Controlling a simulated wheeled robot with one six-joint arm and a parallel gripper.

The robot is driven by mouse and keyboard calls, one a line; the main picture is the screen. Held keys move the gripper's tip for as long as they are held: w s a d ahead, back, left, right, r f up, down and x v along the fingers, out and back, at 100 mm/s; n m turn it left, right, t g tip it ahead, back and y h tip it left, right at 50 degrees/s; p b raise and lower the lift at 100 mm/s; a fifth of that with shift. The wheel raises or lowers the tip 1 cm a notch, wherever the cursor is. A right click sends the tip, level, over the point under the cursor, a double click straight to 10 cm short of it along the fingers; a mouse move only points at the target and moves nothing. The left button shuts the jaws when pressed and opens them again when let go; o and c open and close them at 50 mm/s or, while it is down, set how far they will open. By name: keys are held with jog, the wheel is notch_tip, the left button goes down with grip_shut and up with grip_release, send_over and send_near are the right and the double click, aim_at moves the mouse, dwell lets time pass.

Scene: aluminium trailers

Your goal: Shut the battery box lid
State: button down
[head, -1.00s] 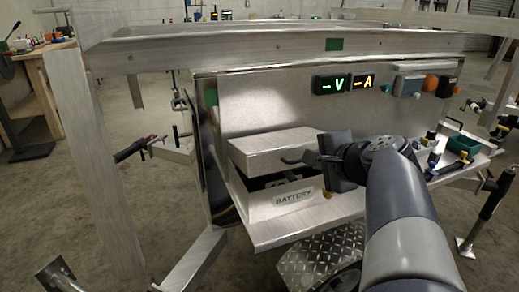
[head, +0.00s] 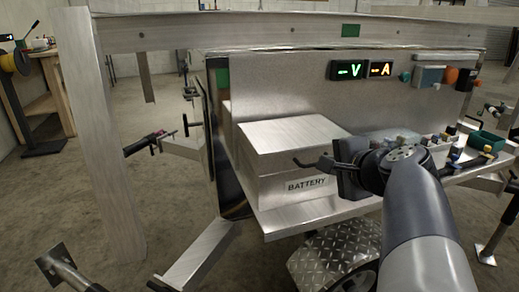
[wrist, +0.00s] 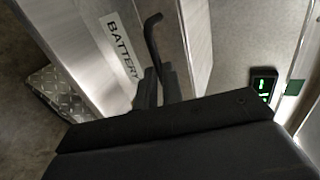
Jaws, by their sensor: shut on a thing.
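The battery box (head: 275,192) is a metal box with a BATTERY label on its front, standing on the trailer shelf; the label also shows in the wrist view (wrist: 120,47). Its metal lid (head: 295,132) lies level over the box, and I see no open gap in the head view. A dark bent handle (head: 303,163) sticks out at the lid's front. My gripper (head: 333,164) is shut on this handle from the right. In the wrist view my fingers (wrist: 159,85) close around the handle's near part, and its bent end (wrist: 151,30) stays visible. The box's inside is hidden.
Lit V and A displays (head: 362,69) sit on the panel behind the box. A green tray (head: 488,142) and small parts lie on the shelf to the right. The trailer frame's post (head: 100,130) stands left, and a tread-plate fender (head: 335,255) is below.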

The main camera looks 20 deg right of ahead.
jog(key=shift+s+f, duration=0.1)
jog(key=shift+f, duration=0.6)
jog(key=c, duration=1.5)
grip_release()
jog(key=shift+c, duration=0.2)
jog(key=shift+r, duration=0.1)
jog(key=shift+r, duration=0.15)
jog(key=shift+r, duration=0.1)
